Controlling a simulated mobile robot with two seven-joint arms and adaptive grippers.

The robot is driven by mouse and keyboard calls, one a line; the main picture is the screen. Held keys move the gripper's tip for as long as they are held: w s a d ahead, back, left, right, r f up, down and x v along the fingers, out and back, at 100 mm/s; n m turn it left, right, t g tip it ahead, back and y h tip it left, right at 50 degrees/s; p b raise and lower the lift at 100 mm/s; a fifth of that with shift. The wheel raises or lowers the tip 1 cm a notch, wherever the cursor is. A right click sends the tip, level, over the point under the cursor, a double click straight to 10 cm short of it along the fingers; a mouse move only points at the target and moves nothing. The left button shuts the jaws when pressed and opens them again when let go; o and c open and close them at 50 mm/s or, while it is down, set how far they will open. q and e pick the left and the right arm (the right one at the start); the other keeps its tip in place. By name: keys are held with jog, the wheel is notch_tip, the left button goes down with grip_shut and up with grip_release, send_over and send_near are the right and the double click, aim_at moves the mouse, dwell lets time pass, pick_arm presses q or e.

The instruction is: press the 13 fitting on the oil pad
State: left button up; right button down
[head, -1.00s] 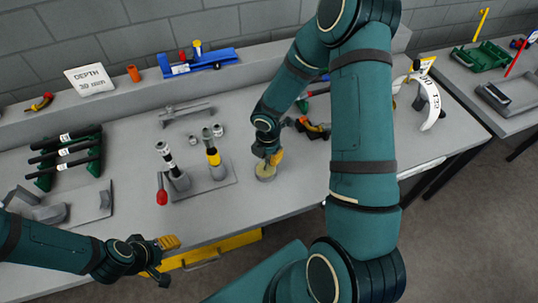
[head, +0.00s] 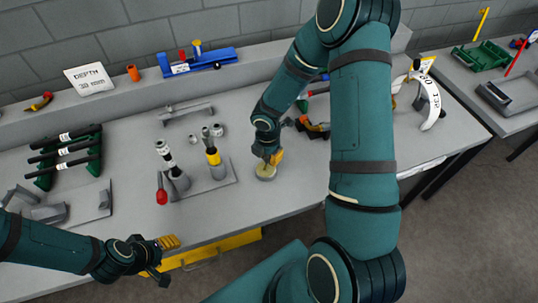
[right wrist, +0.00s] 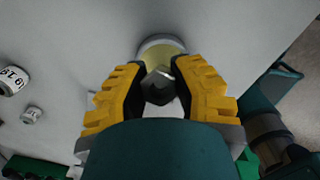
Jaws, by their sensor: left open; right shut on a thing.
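The oil pad (head: 265,174) is a round pale-yellow pad in a low dish on the bench, right of the grey tool stand. It shows at the top of the right wrist view (right wrist: 160,44). My right gripper (head: 273,158) is over the pad, pointing down. My left gripper (head: 169,255) is open and empty by the bench's front edge.
Loose fittings (head: 217,130) lie behind the grey stand (head: 225,182), which carries two upright tools. A rack of black hoses (head: 65,152) is at left. A blue tool (head: 197,63) sits on the back ledge.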

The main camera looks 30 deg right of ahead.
jog(key=shift+r+p, duration=3.1)
jog(key=shift+r, duration=0.45)
jog(key=shift+f, duration=0.1)
jog(key=shift+s, duration=0.1)
